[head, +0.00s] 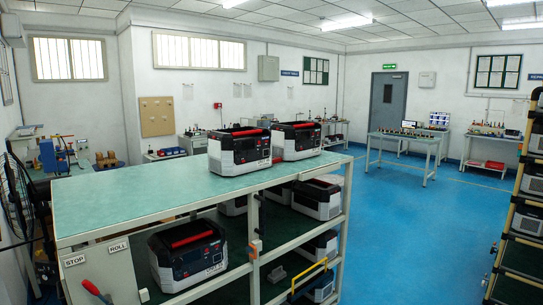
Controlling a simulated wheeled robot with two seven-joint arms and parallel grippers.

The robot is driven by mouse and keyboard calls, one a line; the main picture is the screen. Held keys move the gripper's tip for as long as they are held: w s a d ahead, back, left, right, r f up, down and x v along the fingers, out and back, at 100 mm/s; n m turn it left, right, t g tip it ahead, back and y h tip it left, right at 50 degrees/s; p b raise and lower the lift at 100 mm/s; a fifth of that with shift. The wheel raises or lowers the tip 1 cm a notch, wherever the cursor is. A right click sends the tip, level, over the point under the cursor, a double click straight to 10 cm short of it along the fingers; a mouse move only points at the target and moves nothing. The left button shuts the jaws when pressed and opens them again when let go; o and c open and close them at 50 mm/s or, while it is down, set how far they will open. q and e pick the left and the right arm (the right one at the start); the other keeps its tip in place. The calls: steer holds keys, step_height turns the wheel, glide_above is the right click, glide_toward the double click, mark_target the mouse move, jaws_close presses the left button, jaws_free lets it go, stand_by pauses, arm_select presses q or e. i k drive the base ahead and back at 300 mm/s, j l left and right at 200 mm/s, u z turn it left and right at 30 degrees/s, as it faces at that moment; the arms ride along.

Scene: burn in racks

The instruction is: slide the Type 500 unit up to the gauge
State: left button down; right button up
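Two white-and-black units with red handles stand on the green rack top: a nearer one (239,150) and one just behind it to the right (297,140). A similar unit (188,255) sits on the shelf below at the left, with its red handle on top. The labels are too small to read, so I cannot tell which is the Type 500 unit. I cannot make out a gauge for certain. Neither of my grippers is in view.
The rack top (120,195) is bare left of the units. A panel (103,278) marked STOP and ROLL, with a red lever (96,291), is at its near end. More units fill the lower shelves. Blue floor (400,230) is open to the right, before another rack (520,215).

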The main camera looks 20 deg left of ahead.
mark_target(229, 156)
steer(key=i+z, duration=0.1)
steer(key=i, duration=0.35)
steer(key=i+j, duration=0.2)
steer(key=i, duration=0.2)
steer(key=i+j+z, duration=0.15)
steer(key=i, duration=0.3)
